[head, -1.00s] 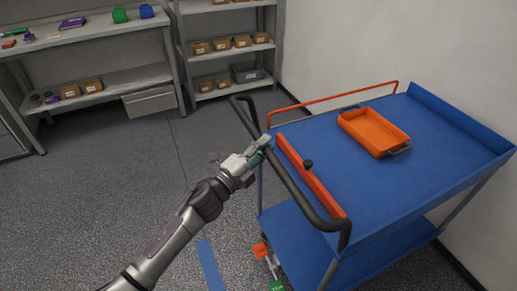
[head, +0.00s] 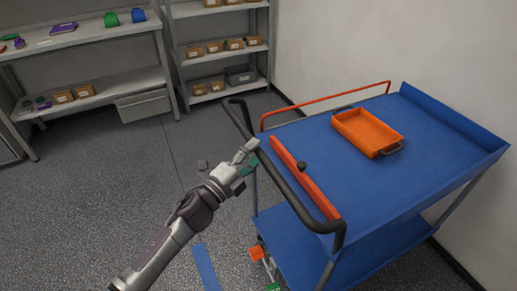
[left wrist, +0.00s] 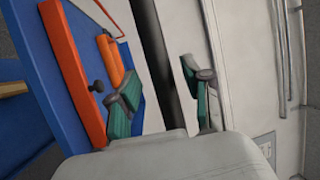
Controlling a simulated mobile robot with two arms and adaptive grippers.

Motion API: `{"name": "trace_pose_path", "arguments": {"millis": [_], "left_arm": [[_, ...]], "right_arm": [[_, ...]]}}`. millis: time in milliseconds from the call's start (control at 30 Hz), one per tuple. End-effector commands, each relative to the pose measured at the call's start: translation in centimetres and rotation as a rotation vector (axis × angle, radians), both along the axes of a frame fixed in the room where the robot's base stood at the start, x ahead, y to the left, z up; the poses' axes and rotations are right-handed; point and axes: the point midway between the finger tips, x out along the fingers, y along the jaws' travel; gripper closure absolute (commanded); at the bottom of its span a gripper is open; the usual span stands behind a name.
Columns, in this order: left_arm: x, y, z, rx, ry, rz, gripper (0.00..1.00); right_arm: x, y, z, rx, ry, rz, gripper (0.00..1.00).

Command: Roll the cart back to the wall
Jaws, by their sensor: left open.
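The blue cart (head: 405,165) has two decks and stands in the right half of the head view, its far right side close to the white wall (head: 400,45). Its black push handle (head: 281,181) runs along the left end, beside a red bar (head: 305,178) with a black knob. My left gripper (head: 250,156) is open and empty, just left of the handle. In the left wrist view its teal fingers (left wrist: 165,98) are spread, with the black handle bar (left wrist: 155,55) showing between them, ahead. My right gripper is not in view.
An orange tray (head: 367,131) lies on the cart's top deck. Grey shelves with small boxes (head: 215,47) and a workbench (head: 90,36) stand at the back. Grey floor (head: 95,185) is open left of the cart. A blue floor strip (head: 205,267) lies near the cart's front.

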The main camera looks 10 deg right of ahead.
Motion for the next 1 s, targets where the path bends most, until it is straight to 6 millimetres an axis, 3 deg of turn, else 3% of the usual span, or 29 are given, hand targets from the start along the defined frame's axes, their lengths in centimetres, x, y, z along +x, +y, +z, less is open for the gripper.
{"name": "trace_pose_path", "arguments": {"millis": [400, 600, 1000], "left_arm": [[-5.1, 6.6, -1.6, 0.001, 0.002, 0.001, 0.51], [-6.0, 7.7, -1.8, 0.001, 0.000, -0.002, 0.51], [-6.1, 7.8, -1.8, 0.000, 0.000, -0.002, 0.51]], "right_arm": [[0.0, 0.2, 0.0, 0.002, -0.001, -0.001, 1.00], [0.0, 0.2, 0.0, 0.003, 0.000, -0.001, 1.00], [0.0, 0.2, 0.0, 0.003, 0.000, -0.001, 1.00]]}}
